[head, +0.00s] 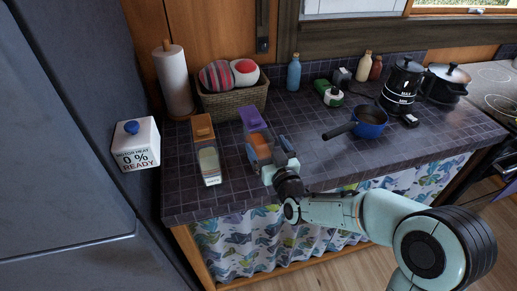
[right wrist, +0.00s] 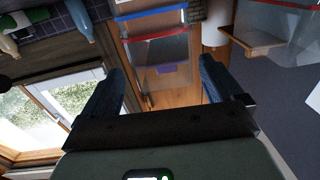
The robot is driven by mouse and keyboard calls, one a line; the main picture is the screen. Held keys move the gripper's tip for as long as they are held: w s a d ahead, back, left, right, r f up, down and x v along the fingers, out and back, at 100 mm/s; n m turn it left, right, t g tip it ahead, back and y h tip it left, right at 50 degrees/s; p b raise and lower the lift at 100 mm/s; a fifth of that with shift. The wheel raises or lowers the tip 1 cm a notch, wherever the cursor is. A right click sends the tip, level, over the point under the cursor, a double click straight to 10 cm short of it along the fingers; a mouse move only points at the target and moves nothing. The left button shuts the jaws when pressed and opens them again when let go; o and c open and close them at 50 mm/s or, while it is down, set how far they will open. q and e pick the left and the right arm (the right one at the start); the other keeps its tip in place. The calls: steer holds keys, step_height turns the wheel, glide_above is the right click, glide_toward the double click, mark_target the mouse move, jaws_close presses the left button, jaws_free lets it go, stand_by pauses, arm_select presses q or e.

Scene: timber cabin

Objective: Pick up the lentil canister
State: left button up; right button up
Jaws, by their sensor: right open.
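The canister with a purple lid (head: 251,118) and orange contents (head: 260,146) stands on the dark tiled counter; its contents look like lentils, but I can read no label. My right gripper (head: 267,150) is open at its front, its blue fingers seeming to straddle the lower part. In the right wrist view, a clear container (right wrist: 155,48) with blue and red edges shows between and beyond the open fingers (right wrist: 162,68). Whether either finger touches it I cannot tell. My left gripper is not in view.
A similar canister with an orange lid (head: 203,127) and pale contents stands close on the left. Behind are a wicker basket (head: 235,103) and a paper towel roll (head: 173,82). A blue saucepan (head: 368,121) stands on the right. The counter's front edge (head: 230,208) is near.

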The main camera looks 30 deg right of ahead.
steer(key=w+p, duration=0.1)
steer(key=w, duration=0.3)
steer(key=shift+w+d+r, duration=0.1)
steer(key=shift+w+d, duration=0.05)
steer(key=shift+w, duration=0.25)
jaws_close()
steer(key=shift+r, duration=0.1)
